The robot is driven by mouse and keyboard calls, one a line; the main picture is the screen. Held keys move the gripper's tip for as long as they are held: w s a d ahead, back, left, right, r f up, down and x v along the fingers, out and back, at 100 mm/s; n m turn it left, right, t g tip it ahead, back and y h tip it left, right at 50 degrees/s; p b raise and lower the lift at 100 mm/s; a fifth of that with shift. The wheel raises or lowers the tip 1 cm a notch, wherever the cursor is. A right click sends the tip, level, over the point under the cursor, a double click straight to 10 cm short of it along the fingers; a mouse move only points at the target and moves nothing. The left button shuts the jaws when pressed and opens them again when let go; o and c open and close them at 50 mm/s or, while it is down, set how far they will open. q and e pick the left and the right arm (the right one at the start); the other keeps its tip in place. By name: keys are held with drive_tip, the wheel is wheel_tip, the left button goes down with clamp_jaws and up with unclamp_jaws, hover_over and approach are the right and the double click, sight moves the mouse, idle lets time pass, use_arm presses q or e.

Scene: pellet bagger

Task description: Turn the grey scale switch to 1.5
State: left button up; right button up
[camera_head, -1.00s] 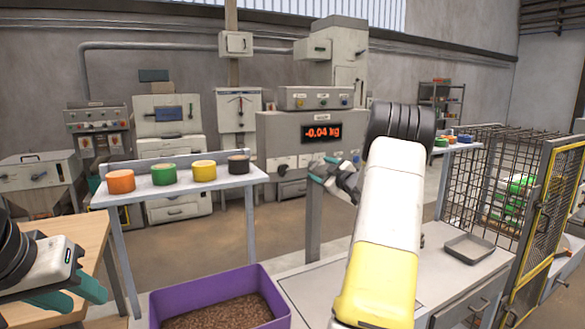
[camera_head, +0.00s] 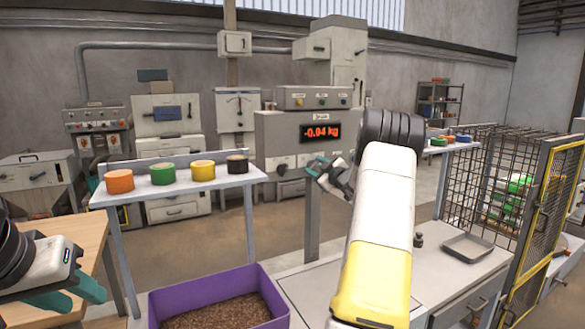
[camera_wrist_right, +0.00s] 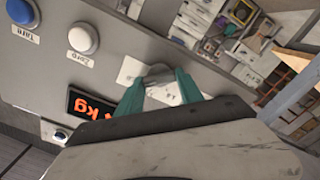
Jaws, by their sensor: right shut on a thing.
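The grey scale switch (camera_wrist_right: 158,71) is a round knob on a pale plate on the scale's panel in the right wrist view. My right gripper (camera_wrist_right: 160,86) is shut on it, one teal finger on each side. The fingers hide part of the knob, and the plate's markings are too small to read. The scale (camera_head: 300,135) stands at the middle in the head view, its red display (camera_head: 320,132) reading -0.04 kg. There my right gripper (camera_head: 318,166) is at its front, below the display. My left gripper (camera_head: 68,294) is open and empty at the lower left.
A blue button (camera_wrist_right: 19,11) labelled Tare and a white button (camera_wrist_right: 83,38) labelled Zero sit near the switch. A purple bin (camera_head: 277,301) of pellets stands in front. A grey tray (camera_head: 468,247) lies on the right bench. A wire cage (camera_head: 480,180) stands at the right.

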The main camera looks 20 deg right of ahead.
drive_tip(key=n, duration=0.4)
drive_tip(key=shift+a+f+n, duration=0.1)
drive_tip(key=shift+n, duration=0.2)
drive_tip(key=shift+f+n, duration=0.15)
drive_tip(key=shift+n, duration=2.35)
drive_tip(key=o, duration=1.4)
